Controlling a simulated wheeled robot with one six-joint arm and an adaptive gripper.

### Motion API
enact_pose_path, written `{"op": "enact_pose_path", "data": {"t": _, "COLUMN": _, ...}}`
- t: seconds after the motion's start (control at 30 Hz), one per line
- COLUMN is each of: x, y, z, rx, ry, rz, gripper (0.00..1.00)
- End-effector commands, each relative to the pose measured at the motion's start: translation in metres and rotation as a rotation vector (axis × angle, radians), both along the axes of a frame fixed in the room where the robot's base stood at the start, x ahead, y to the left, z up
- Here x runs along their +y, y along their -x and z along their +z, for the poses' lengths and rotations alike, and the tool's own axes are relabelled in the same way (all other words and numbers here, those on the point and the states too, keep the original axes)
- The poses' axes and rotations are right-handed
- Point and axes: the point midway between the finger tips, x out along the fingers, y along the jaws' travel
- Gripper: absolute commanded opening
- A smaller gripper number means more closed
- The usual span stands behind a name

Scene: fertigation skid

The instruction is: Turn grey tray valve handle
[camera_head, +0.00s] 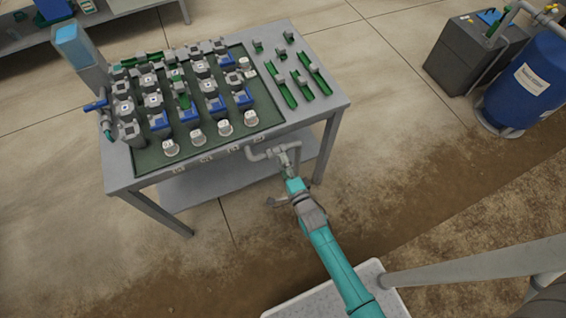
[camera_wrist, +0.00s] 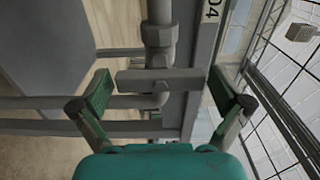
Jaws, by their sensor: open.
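The grey valve handle (camera_wrist: 135,80) is a flat bar that lies crosswise in the wrist view, in front of a grey pipe fitting (camera_wrist: 158,38). My gripper (camera_wrist: 160,86) is open, with one green-padded finger beyond each end of the bar. The bar lies between the fingers, and I see a gap on the right; the left gap is small. In the head view my teal arm reaches up to the grey pipe (camera_head: 258,154) at the bench's front edge. There the gripper hides most of the valve, and the handle is not clear.
The grey bench (camera_head: 318,112) carries a dark green tray (camera_head: 150,160) with several blue, grey and white modules. More grey pipes (camera_wrist: 50,128) cross the wrist view near the left finger. A blue tank (camera_head: 525,85) stands far right.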

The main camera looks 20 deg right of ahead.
Motion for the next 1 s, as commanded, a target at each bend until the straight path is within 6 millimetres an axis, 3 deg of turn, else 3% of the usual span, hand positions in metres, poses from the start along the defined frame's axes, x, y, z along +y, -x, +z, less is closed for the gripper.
{"op": "enact_pose_path", "data": {"t": 0.23, "x": 0.000, "y": 0.016, "z": -0.001, "rx": 0.002, "ry": 0.000, "rz": 0.000, "gripper": 1.00}}
{"op": "enact_pose_path", "data": {"t": 0.7, "x": 0.000, "y": 0.100, "z": -0.001, "rx": 0.002, "ry": 0.000, "rz": 0.000, "gripper": 1.00}}
{"op": "enact_pose_path", "data": {"t": 1.0, "x": 0.000, "y": 0.120, "z": 0.000, "rx": 0.000, "ry": 0.000, "rz": 0.000, "gripper": 1.00}}
